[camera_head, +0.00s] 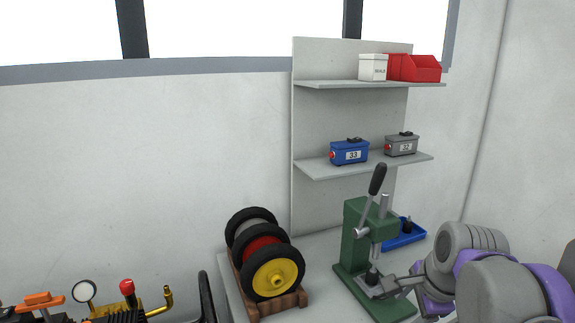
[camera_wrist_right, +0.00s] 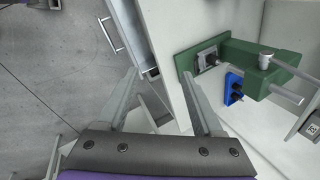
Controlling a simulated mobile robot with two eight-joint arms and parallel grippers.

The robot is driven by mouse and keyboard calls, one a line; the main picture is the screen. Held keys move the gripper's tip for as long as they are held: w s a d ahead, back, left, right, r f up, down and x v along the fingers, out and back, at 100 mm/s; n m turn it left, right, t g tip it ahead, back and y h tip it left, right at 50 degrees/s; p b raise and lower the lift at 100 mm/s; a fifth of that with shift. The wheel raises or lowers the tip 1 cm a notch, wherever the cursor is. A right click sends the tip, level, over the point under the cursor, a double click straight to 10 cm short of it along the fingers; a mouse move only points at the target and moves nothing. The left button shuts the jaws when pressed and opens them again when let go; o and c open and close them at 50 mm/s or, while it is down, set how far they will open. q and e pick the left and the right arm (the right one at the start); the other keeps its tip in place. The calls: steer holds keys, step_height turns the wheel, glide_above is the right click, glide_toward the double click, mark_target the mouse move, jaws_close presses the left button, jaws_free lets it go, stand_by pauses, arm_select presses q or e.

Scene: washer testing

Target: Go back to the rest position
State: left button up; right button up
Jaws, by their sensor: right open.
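My right gripper (camera_head: 398,284) reaches in from the right in the head view, close to the base of the green lever press (camera_head: 354,235). In the right wrist view its two fingers (camera_wrist_right: 158,75) are spread apart with nothing between them. The press (camera_wrist_right: 262,66) stands beyond the fingers to the right in that view. A dark part sits on the press base, and I cannot tell from the head view whether the gripper touches it; in the wrist view the fingers are apart from it. My left gripper is not in view.
A blue tray (camera_head: 405,238) with a dark part lies behind the press. A rack of wheels (camera_head: 265,262) stands left of it. Shelves hold a blue box (camera_head: 349,152), a grey box (camera_head: 401,145), a white box (camera_head: 373,68) and red bins (camera_head: 421,69). Gauge equipment (camera_head: 84,291) is bottom left.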

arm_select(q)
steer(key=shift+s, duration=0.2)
arm_select(e)
steer(key=s+a+f+n, duration=0.2)
steer(key=s+f+n, duration=0.5)
steer(key=f+n, duration=0.2)
steer(key=s+a+f+n+t, duration=0.1)
steer(key=s+a+f+n, duration=0.1)
steer(key=s+f+n, duration=0.6)
step_height(320, 180, down, 6)
steer(key=shift+a+r+n, duration=0.15)
steer(key=shift+a+n, duration=0.2)
steer(key=shift+n, duration=0.15)
